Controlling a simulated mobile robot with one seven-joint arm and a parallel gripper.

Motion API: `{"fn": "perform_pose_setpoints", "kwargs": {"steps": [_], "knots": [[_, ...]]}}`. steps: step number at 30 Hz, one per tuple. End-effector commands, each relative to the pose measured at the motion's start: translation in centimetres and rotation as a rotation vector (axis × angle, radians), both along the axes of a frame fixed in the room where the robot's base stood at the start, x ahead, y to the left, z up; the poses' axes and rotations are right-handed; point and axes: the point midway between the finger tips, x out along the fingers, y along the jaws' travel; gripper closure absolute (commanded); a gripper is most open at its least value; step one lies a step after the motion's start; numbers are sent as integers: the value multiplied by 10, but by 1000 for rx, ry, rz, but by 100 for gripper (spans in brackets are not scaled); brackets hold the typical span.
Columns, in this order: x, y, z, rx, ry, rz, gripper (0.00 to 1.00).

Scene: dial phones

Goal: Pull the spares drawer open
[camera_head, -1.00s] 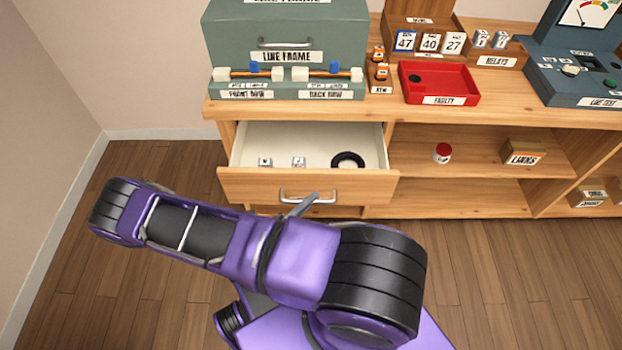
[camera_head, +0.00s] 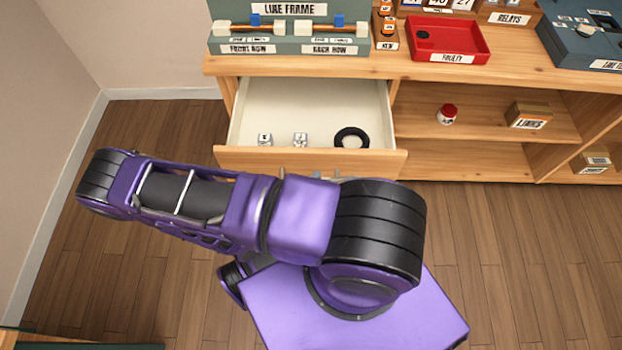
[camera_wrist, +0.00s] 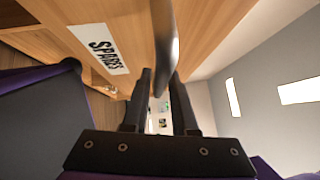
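The spares drawer (camera_head: 240,160) is pulled out from under the counter in the head view, with its pale interior showing. Its wooden front also fills the upper part of the wrist view, with the SPARES label (camera_wrist: 101,48). In the wrist view the metal drawer handle (camera_wrist: 164,35) runs down between the fingers of my gripper (camera_wrist: 161,82), which are close on either side of it, shut on it. In the head view my purple arm hides the handle and the gripper.
The line frame (camera_head: 290,30) and a red FAULTY tray (camera_head: 446,40) stand on the counter. Open shelves right of the drawer hold a red-capped jar (camera_head: 447,115) and a small labelled box (camera_head: 528,115). The wooden floor left of the cabinet is clear.

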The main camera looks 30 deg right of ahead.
Motion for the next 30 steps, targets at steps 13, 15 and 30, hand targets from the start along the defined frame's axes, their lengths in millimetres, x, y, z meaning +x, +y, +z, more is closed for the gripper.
{"fn": "perform_pose_setpoints", "kwargs": {"steps": [13,15,30], "knots": [[0,3,-1,1,-1,1,53],[-1,8,-2,2,0,2,53],[-26,117,-18,5,-1,2,53]]}}
